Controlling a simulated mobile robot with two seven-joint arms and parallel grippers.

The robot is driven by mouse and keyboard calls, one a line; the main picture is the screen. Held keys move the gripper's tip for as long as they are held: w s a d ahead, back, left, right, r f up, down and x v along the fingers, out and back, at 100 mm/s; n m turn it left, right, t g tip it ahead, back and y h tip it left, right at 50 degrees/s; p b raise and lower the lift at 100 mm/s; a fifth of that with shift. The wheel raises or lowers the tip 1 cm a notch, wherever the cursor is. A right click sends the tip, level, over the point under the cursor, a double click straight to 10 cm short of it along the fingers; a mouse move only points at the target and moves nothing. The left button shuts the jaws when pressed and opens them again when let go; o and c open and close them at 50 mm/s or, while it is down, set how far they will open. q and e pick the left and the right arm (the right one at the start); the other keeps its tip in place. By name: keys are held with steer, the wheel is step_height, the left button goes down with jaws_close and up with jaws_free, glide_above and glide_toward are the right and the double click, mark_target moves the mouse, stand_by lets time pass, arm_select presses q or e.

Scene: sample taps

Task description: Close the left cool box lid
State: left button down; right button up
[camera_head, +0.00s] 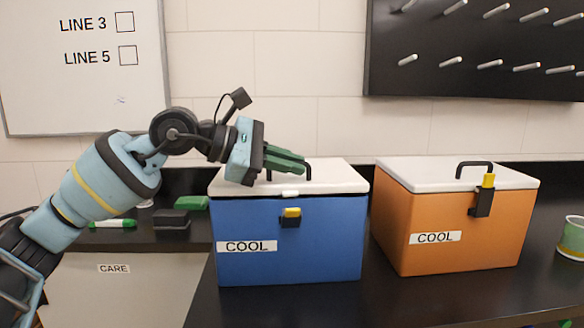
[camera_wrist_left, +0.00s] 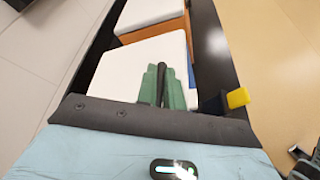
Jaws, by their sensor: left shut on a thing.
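The left cool box (camera_head: 325,245) is blue with a white COOL label and a white lid (camera_head: 335,178). The lid lies flat on the box with no clear gap along its front edge. Its yellow-tipped latch (camera_head: 291,213) points outward from the front, off the lid; the latch also shows in the left wrist view (camera_wrist_left: 237,98). My left gripper (camera_head: 287,159) has green fingers and is shut on the lid's black handle (camera_head: 308,172). In the left wrist view the handle (camera_wrist_left: 162,85) stands between the fingers. My right gripper is in neither view.
An orange cool box (camera_head: 455,225) stands to the right, its lid down and its latch (camera_head: 485,190) upright against the lid. A green-banded cup (camera_head: 573,240) is at the right edge. A green eraser-like block (camera_head: 191,202) and a marker (camera_head: 114,223) lie on the left.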

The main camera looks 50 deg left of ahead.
mark_target(256, 184)
arm_select(q)
steer(key=shift+d+f+b, duration=0.1)
steer(key=shift+f+b, duration=0.25)
steer(key=shift+b, duration=0.05)
steer(key=shift+f, duration=0.1)
steer(key=c, duration=1.5)
jaws_free()
steer(key=shift+s, duration=0.1)
steer(key=shift+s+a+b, duration=0.45)
steer(key=shift+s+b, duration=0.05)
steer(key=shift+b, duration=0.7)
steer(key=b+v, duration=0.1)
steer(key=v, duration=0.1)
steer(key=b+v, duration=0.2)
steer(key=v, duration=0.1)
steer(key=shift+w+d+r+b, duration=0.1)
steer(key=shift+d+r+b, duration=0.1)
steer(key=shift+b, duration=0.1)
steer(key=shift+v, duration=0.85)
